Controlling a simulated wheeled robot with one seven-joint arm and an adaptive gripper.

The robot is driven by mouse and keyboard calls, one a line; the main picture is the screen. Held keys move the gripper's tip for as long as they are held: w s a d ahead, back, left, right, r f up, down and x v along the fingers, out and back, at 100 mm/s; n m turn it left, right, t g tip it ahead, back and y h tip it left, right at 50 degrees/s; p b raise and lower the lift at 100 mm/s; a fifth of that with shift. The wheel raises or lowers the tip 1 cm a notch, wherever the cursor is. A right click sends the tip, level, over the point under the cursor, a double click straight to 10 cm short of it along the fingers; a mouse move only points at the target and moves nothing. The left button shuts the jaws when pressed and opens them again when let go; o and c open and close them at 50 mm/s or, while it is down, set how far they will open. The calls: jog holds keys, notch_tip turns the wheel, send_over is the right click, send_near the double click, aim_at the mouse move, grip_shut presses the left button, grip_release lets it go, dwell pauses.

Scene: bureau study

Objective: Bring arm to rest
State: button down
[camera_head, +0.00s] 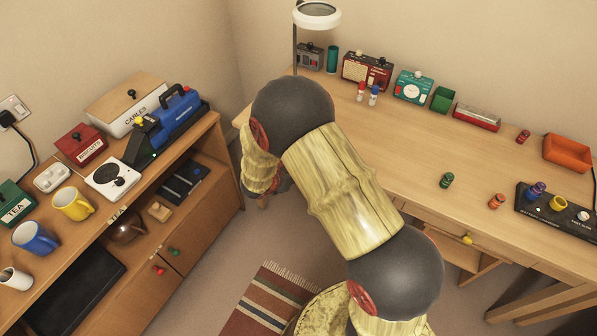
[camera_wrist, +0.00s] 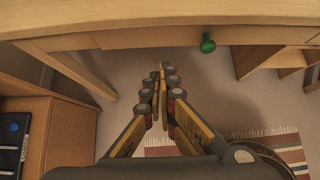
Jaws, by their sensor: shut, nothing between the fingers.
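My gripper (camera_wrist: 161,80) shows in the middle of the wrist view, its two fingers together and nothing between them. It points down towards the floor in front of the desk (camera_head: 430,150). In the head view my arm reaches across the gap between the desk and the left cabinet, bent at its dark joints. The gripper is mostly hidden there behind the arm, and only a small part shows below it. A green drawer knob (camera_wrist: 207,43) on the desk front is to the right of the fingertips and apart from them.
The cabinet (camera_head: 190,215) at left holds mugs, boxes and a blue tool. Small coloured spools, a red bin (camera_head: 568,152) and a black panel (camera_head: 550,212) stand on the desk. A striped rug (camera_head: 262,302) lies on the floor. Open floor lies between the furniture.

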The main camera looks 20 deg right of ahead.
jog(key=shift+v, duration=1.1)
jog(key=s+r+m+g+y, duration=0.1)
jog(key=s+r+m+g, duration=0.25)
jog(key=s+m, duration=0.4)
jog(key=s+r+m+g, duration=0.2)
jog(key=s+r+m, duration=0.3)
jog(key=s+m, duration=0.25)
jog(key=s+a+r+m+t+y, duration=0.3)
jog(key=s+r+m, duration=0.2)
jog(key=r, duration=0.7)
jog(key=s+a+r+m+t+y, duration=0.3)
jog(key=s+r+m, duration=0.2)
jog(key=r, duration=0.8)
jog(key=s, duration=0.3)
jog(key=shift+r, duration=0.2)
